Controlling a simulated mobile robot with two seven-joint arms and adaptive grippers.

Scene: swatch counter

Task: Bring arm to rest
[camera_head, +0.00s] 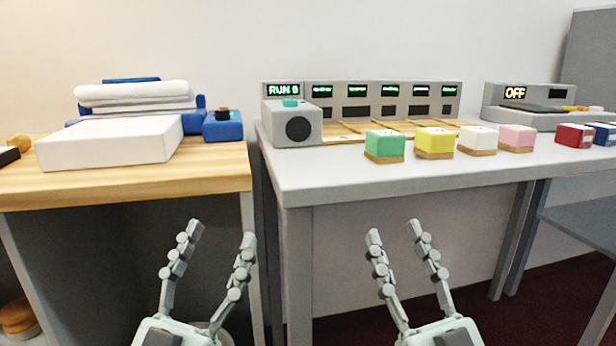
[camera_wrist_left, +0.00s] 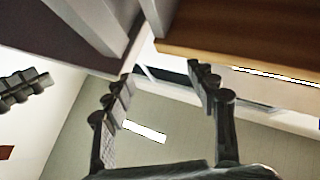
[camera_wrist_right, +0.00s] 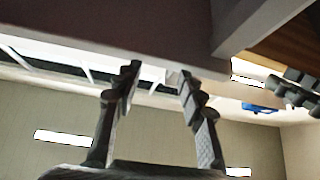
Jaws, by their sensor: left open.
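My left gripper (camera_head: 219,232) is open and empty, raised in front of the gap between the wooden table and the grey counter, below their tops. Its two fingers also show apart in the left wrist view (camera_wrist_left: 165,85). My right gripper (camera_head: 393,233) is open and empty in front of the grey counter's front edge, below its top. Its fingers show apart in the right wrist view (camera_wrist_right: 160,75). Neither gripper touches anything that I can see.
The grey counter (camera_head: 340,175) holds green (camera_head: 385,146), yellow (camera_head: 435,142), white and pink blocks, a grey box (camera_head: 292,123), a panel reading RUN and a device reading OFF (camera_head: 530,105). The wooden table (camera_head: 215,172) holds a white slab (camera_head: 110,142) and a blue box (camera_head: 222,126).

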